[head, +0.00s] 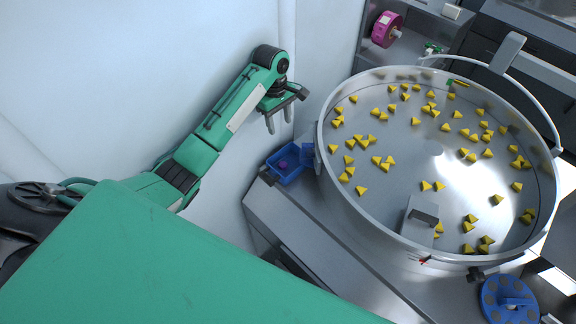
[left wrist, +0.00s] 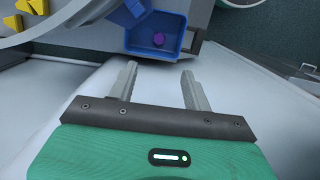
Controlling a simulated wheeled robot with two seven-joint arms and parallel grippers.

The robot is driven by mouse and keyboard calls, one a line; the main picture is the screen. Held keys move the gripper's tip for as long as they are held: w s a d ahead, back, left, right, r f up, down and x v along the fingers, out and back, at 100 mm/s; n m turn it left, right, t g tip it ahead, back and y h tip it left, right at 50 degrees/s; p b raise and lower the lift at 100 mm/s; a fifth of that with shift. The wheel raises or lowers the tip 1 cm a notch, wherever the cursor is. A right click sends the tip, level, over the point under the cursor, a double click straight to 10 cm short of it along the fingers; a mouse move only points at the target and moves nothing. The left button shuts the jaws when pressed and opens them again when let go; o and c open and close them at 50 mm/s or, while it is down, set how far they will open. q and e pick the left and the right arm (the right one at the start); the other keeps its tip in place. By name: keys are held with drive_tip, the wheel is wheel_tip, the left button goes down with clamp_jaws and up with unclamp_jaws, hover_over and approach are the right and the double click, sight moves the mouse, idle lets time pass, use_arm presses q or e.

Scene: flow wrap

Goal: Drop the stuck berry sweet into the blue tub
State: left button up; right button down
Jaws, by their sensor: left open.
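A small purple berry sweet (head: 283,165) lies inside the blue tub (head: 294,175), beside the large round bowl. In the left wrist view the sweet (left wrist: 158,39) shows on the floor of the tub (left wrist: 140,44), clear of the fingers. My left gripper (head: 280,123) is open and empty. It hangs above and behind the tub in the head view, with its fingers pointing down. In the left wrist view its fingertips (left wrist: 159,70) are apart, just below the tub's near edge in the picture. My right gripper is not in view.
The steel bowl (head: 342,185) holds many yellow wedge-shaped sweets and stands close to the tub's right side. A blue disc (head: 508,300) lies at lower right. A pink roll (head: 386,29) sits at the back. Pale wall lies behind my left arm.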

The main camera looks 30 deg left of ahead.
use_arm(q)
drive_tip(key=shift+w+a+r, duration=0.1)
drive_tip(key=shift+a+r, duration=0.05)
drive_tip(key=shift+r, duration=1)
drive_tip(key=shift+a+r, duration=0.15)
drive_tip(key=shift+r, duration=1)
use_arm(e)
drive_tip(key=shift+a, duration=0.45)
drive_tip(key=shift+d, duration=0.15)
